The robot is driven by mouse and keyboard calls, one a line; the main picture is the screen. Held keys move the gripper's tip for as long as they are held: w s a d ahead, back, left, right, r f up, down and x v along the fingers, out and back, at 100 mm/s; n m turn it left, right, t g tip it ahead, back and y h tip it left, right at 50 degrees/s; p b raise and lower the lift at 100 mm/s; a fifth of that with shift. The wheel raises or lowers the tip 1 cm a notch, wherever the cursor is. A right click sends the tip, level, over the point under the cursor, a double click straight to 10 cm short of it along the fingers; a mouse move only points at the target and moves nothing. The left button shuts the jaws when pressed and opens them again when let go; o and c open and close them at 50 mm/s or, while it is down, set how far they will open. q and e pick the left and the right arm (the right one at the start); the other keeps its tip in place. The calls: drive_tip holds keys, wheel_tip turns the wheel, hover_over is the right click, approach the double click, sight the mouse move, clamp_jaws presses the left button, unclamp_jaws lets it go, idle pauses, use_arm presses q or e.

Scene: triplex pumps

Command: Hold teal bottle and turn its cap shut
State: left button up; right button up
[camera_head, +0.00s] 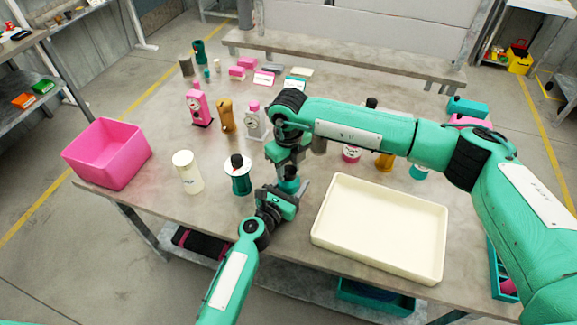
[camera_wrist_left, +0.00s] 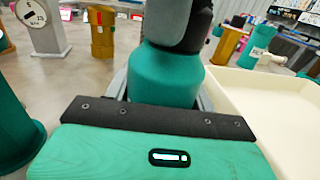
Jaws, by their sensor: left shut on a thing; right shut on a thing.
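The teal bottle (camera_wrist_left: 165,75) stands upright at the middle of the table's front part, and a little of it shows in the head view (camera_head: 288,185). My left gripper (camera_head: 290,194) is shut around the bottle's body from the front, and its dark pads show in the left wrist view (camera_wrist_left: 165,102). My right gripper (camera_head: 288,168) comes down from above and is shut on the bottle's top. The dark jaw of my right gripper (camera_wrist_left: 180,25) hides the cap, so how far it is turned cannot be seen.
A cream tray (camera_head: 432,255) lies close on the right. Pink, orange and white pumps (camera_head: 198,107) stand behind.

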sight(289, 169)
use_arm(q)
drive_tip(key=shift+d, duration=0.1)
use_arm(e)
drive_tip(key=shift+w, duration=0.1)
drive_tip(key=o, duration=1)
drive_tip(key=shift+r, duration=0.1)
wheel_tip(289, 169, up, 12)
use_arm(q)
drive_tip(key=o, duration=1.3)
